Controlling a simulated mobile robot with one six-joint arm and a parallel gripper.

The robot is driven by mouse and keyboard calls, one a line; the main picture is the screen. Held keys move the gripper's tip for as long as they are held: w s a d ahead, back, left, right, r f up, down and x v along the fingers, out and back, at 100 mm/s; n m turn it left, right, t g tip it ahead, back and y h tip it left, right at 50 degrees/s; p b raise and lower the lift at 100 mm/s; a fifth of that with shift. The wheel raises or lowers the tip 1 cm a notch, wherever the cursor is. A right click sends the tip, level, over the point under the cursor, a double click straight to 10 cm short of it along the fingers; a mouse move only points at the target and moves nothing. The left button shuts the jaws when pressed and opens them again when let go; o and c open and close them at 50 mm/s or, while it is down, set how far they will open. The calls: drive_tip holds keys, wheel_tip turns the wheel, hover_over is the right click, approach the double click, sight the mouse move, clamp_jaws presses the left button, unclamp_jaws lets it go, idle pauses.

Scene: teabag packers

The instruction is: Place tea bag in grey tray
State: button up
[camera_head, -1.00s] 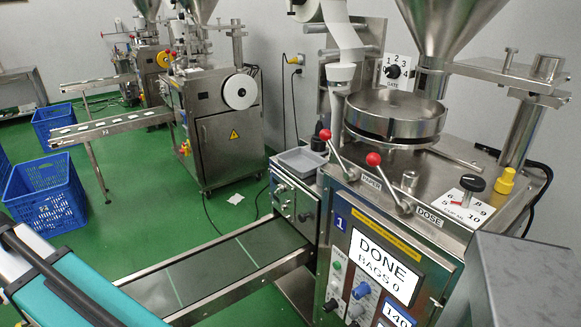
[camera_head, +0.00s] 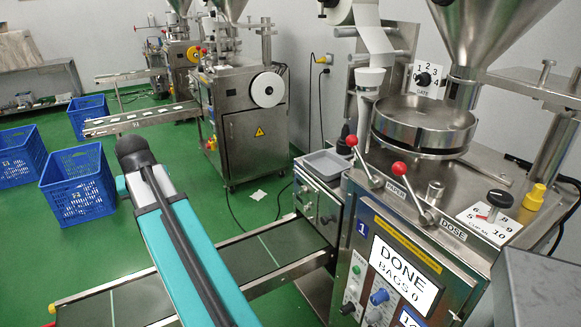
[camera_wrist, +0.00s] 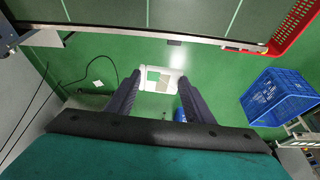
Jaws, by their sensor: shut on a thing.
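My gripper (camera_wrist: 159,78) is seen in the wrist view, with its two dark fingers closed on the edges of a tea bag (camera_wrist: 158,86). The tea bag is a small white packet with a green and grey middle, held between the fingertips with green floor beyond it. The grey tray (camera_head: 327,163) is shallow and sits on top of the small control unit at the machine's left side in the head view, away from my arm. The tray looks empty. My fingertips and the tea bag are not visible in the head view.
A conveyor (camera_head: 222,266) runs leftward from the machine below the tray; its belt also crosses the top of the wrist view (camera_wrist: 190,16). Metal levers with red knobs (camera_head: 399,169) stand right of the tray. Blue crates (camera_head: 80,188) and a white scrap (camera_head: 258,196) are on the floor.

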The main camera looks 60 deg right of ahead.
drive_tip(key=s+d+r+m+g+h+p, duration=0.2)
drive_tip(key=s+d+m, duration=1)
drive_tip(key=s+d, duration=2.1)
drive_tip(key=s+r+g+p, duration=0.1)
drive_tip(key=s+g+p, duration=0.1)
drive_tip(key=s, duration=0.2)
drive_tip(key=shift+r, duration=0.3)
drive_tip(key=shift+d, duration=0.1)
drive_tip(key=shift+w+d+f+p, duration=0.25)
drive_tip(key=shift+w+d+p, duration=0.35)
drive_tip(key=shift+d, duration=1.85)
drive_tip(key=shift+w+d+f+p, duration=0.2)
drive_tip(key=shift+w+d+p, duration=0.35)
drive_tip(key=shift+d, duration=1.95)
drive_tip(key=shift+w+d+f+p, duration=0.3)
drive_tip(key=shift+d+p, duration=0.45)
drive_tip(key=shift+d, duration=1.7)
drive_tip(key=shift+w, duration=0.1)
